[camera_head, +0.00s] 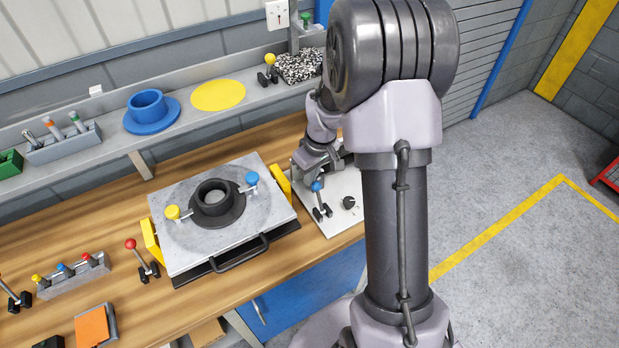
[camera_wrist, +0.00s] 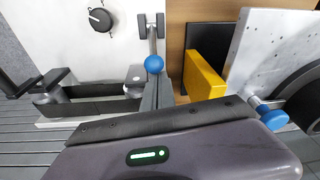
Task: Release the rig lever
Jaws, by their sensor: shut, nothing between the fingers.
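The rig lever, with a blue ball knob (camera_head: 317,187) on a thin rod, stands on the white rig plate (camera_head: 336,222) right of the pallet. In the wrist view its ball (camera_wrist: 154,64) is near the upper middle, with the rod running up to a dark bracket. My gripper (camera_wrist: 161,92) is shut and empty, its fingers close beside the ball. I cannot tell if they touch it. In the head view my wrist hangs just above and behind the lever; the fingertips are hard to make out there.
A black dial (camera_head: 349,202) sits on the same plate. Left of it, yellow guides (camera_head: 284,186) flank a grey pallet (camera_head: 268,217) with a black ring (camera_head: 217,205) and yellow and blue knobs. A red-knobbed lever (camera_head: 131,244) stands further left. A shelf (camera_head: 203,104) runs behind.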

